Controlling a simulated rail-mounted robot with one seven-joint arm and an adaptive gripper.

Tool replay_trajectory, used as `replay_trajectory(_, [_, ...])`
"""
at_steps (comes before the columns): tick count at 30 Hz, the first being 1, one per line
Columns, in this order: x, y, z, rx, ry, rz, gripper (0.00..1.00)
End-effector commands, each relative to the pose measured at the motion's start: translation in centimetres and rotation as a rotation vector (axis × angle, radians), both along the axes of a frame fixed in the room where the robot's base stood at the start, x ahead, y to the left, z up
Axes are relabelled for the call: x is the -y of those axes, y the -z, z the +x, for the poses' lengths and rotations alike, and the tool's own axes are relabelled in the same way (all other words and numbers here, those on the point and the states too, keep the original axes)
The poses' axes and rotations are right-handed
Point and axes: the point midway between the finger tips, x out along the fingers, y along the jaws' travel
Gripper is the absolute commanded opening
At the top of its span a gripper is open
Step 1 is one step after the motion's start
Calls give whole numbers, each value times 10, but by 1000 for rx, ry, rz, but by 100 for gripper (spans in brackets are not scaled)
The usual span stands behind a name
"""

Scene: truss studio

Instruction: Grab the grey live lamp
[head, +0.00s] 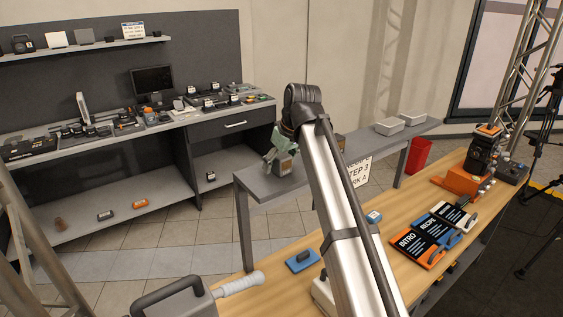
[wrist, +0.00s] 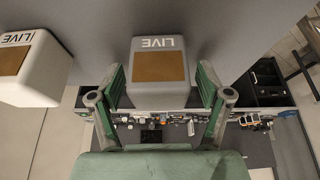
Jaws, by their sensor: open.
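The grey live lamp (wrist: 158,98) is a small grey block with a brown panel and the word LIVE, upside down in the wrist view. It stands on the grey table, and in the head view the lamp (head: 285,169) shows just below my green gripper (head: 277,155). In the wrist view my gripper (wrist: 161,82) is open, with one finger on each side of the lamp. Small gaps appear between fingers and lamp. A paler, whitish LIVE lamp (wrist: 28,68) stands to the left, outside the fingers.
The grey table (head: 262,184) also holds two pale boxes (head: 389,127) further right. My arm hides part of this table and a small object behind it. A wooden bench (head: 400,270) with cards and an orange device is nearer. A cluttered workbench (head: 100,140) stands at the back left.

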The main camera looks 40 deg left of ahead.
Motion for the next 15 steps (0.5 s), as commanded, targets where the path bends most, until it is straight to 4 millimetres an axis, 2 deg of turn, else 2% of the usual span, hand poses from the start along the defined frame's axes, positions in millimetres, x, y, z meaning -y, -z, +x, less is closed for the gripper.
replay_trajectory(2, [0,0,0,0,0,0,77])
replay_trajectory(3, [0,0,0,0,0,0,74])
replay_trajectory(8, [0,0,0,0,0,0,17])
replay_trajectory(9, [0,0,0,0,0,0,12])
replay_trajectory(15, [0,0,0,0,0,0,12])
